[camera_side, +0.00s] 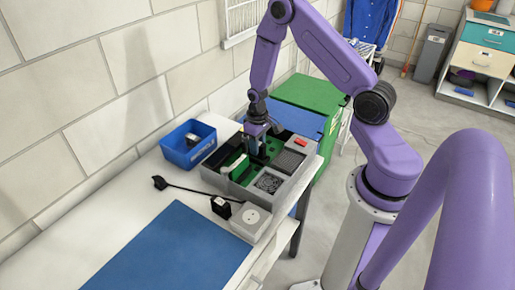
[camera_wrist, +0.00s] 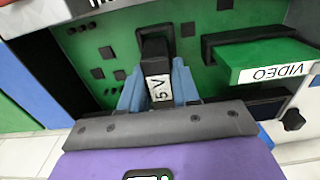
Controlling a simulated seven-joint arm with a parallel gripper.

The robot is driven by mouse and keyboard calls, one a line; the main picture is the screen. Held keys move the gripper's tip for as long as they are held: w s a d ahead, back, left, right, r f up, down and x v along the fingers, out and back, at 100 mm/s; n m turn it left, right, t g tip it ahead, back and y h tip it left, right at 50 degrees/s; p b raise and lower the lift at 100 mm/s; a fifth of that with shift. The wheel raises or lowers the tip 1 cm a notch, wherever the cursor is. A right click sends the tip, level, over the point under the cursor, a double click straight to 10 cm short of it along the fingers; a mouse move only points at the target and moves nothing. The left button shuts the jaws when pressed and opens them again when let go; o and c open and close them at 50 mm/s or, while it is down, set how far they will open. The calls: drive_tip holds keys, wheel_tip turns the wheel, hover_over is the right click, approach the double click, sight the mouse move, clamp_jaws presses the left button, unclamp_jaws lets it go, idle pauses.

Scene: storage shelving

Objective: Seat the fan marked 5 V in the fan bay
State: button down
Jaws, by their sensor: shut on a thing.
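The fan marked 5 V (camera_wrist: 158,84) is a dark block with a white label, between the blue fingers of my gripper (camera_wrist: 158,92) in the wrist view. My gripper is shut on it. In the side view my gripper (camera_side: 256,142) points down into the open grey case (camera_side: 222,186), and the fan there is too small to make out. Ahead of the fan in the wrist view is a dark square shape (camera_wrist: 155,34) over the green board (camera_wrist: 100,60); I cannot tell whether it is the fan bay or whether they touch.
A green card marked VIDEO (camera_wrist: 265,62) stands out at the right of the wrist view. Square grilles (camera_side: 269,183) lie at the case's right side. A blue bin (camera_side: 187,154), a black adapter (camera_side: 221,207) and a white socket box (camera_side: 251,222) stand nearby. The blue mat (camera_side: 175,250) is clear.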

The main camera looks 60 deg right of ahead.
drive_tip(key=shift+f, duration=0.8)
drive_tip(key=shift+f, duration=0.15)
drive_tip(key=c, duration=0.8)
unclamp_jaws()
